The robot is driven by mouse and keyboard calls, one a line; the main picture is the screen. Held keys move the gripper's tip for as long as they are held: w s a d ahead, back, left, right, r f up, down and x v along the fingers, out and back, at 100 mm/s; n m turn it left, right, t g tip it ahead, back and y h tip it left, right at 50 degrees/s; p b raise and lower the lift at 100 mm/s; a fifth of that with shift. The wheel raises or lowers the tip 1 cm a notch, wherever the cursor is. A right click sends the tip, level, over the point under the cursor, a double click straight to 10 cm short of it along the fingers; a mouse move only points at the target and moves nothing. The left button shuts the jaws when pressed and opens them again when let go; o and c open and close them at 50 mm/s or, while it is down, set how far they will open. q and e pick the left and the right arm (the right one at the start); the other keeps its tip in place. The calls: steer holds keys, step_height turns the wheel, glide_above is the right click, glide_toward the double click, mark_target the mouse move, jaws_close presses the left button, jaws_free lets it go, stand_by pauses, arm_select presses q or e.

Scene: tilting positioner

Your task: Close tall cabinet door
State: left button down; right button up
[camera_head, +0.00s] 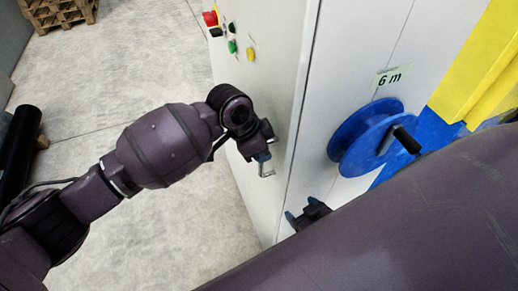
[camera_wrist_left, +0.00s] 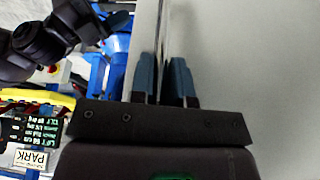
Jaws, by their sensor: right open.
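The tall grey-white cabinet (camera_head: 266,105) stands right of centre in the head view, and its near edge runs down the picture. A small metal handle (camera_head: 267,175) sticks out low on its left face. My left gripper (camera_head: 262,157) is at this handle, its blue-tipped fingers close together on it. In the left wrist view, the left fingers (camera_wrist_left: 162,80) lie either side of a thin strip beside a pale panel (camera_wrist_left: 245,60). My right gripper (camera_head: 302,212) is open, close to the cabinet's front face and partly hidden by my right arm. The door's opening angle cannot be told.
Concrete floor (camera_head: 120,75) is clear at left; a pallet (camera_head: 60,12) lies far back.

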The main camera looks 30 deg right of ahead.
arm_select(q)
steer(key=c, duration=1.1)
jaws_free()
steer(key=shift+s+d, duration=0.55)
steer(key=shift+d, duration=0.05)
steer(key=shift+a, duration=0.1)
steer(key=shift+w+a+r, duration=0.1)
steer(key=shift+w+r, duration=0.1)
steer(key=shift+w, duration=0.15)
steer(key=b+v, duration=0.1)
steer(key=v, duration=0.9)
steer(key=shift+a+r, duration=0.15)
steer(key=shift+r, duration=0.05)
